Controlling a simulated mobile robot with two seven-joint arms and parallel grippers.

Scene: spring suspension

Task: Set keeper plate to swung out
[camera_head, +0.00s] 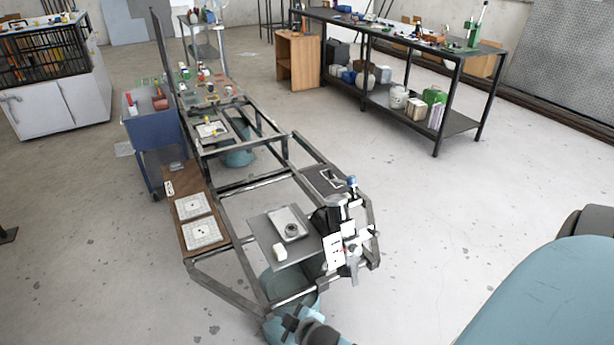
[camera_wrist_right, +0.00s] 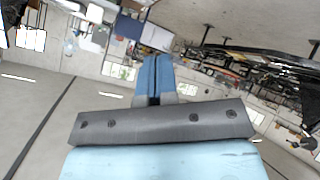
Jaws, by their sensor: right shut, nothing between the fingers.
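The spring suspension unit (camera_head: 340,225) stands at the near right corner of a low metal frame. White flat plates (camera_head: 333,250) with small dark marks are on its near side. I cannot tell for sure which part is the keeper plate or how it is set. My right gripper (camera_wrist_right: 152,78) shows in the right wrist view with its blue fingers together and nothing between them. The unit does not clearly show there. A teal and grey part of my own arm shows at the head view's lower edge, below the unit. My left gripper is not clearly seen.
A brown board (camera_head: 188,240) with two white square plates lies along the frame's left side. A dark workbench (camera_head: 400,35) stands at the back right. The floor (camera_head: 450,215) right of the frame is clear.

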